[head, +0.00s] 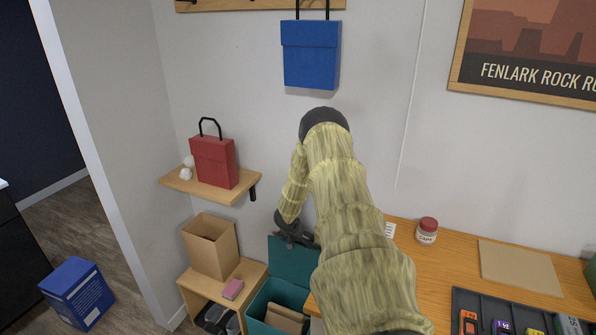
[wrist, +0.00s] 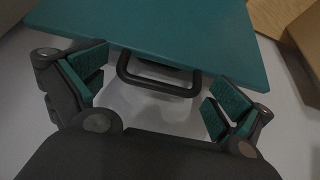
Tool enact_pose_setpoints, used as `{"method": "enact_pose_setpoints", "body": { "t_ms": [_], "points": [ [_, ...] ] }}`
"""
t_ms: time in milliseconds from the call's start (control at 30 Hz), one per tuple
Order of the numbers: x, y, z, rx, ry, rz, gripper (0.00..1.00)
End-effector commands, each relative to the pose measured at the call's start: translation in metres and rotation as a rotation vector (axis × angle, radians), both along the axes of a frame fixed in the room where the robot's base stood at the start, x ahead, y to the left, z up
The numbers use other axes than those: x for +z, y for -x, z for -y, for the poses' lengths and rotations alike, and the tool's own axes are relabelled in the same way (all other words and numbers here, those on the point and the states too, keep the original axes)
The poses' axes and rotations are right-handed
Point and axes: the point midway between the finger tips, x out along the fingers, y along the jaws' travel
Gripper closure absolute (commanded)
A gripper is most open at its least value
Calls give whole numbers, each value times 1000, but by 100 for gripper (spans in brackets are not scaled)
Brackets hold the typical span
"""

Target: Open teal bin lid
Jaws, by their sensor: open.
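The teal bin (head: 262,310) stands low beside the desk, with its inside and some brown contents showing. Its teal lid (head: 292,258) is raised and stands steeply at the back of the bin. My gripper (head: 294,238) is at the lid's upper edge. In the wrist view the lid (wrist: 150,30) fills the top, and its dark loop handle (wrist: 155,85) sits between my two spread fingers. My gripper is open, and the finger pads are apart from the handle on both sides. My arm hides the bin's right part in the head view.
A low wooden shelf (head: 199,288) with an open cardboard box (head: 210,245) and a pink block (head: 232,289) stands left of the bin. The desk (head: 440,262) is at right. A wall shelf (head: 180,183) holds a red bag (head: 213,160). A blue box (head: 77,292) is on the floor.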

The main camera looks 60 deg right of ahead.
Motion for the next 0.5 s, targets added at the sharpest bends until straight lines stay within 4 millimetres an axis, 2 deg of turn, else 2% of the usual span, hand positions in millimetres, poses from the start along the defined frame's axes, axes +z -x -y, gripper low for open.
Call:
{"method": "enact_pose_setpoints", "body": {
  "t_ms": [500],
  "points": [
    [40,0,-22,1,8,3,0]
  ]
}}
